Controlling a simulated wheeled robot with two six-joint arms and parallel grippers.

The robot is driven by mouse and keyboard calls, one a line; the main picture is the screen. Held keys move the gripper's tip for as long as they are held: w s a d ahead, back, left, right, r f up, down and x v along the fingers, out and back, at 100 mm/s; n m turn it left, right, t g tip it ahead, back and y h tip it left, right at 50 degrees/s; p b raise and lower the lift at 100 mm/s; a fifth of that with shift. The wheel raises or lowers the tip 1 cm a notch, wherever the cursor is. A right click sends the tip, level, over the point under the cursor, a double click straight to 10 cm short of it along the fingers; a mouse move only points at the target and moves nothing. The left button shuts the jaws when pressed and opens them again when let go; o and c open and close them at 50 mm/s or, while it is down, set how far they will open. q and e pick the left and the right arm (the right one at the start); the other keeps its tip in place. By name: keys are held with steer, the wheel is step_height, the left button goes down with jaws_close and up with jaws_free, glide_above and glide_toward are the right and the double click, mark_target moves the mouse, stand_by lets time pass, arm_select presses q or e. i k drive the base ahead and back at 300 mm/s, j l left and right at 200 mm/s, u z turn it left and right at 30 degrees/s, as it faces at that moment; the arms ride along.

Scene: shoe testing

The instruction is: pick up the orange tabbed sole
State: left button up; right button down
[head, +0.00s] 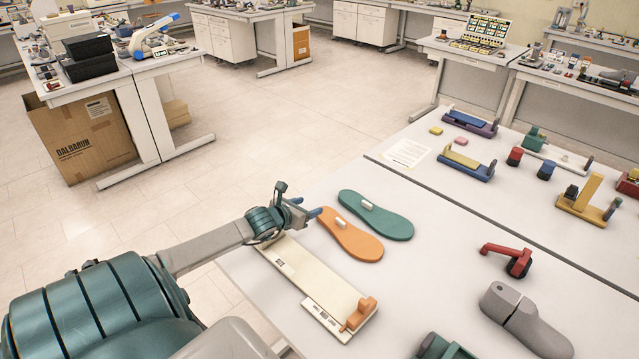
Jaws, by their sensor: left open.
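The orange tabbed sole (352,240) lies flat on the white table, with a small pale tab (340,222) standing on its upper part. My left gripper (313,214) is open at the upper left end of the orange sole, with its blue-tipped fingers pointing toward it. I cannot tell whether the fingers touch the sole.
A green tabbed sole (385,220) lies close beside the orange one. A cream board with an orange block (320,283) lies below my left gripper. A grey shoe last (525,320) and a red tool (508,258) are to the right. The table between is clear.

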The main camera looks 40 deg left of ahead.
mark_target(361, 245)
steer(key=u, duration=1.2)
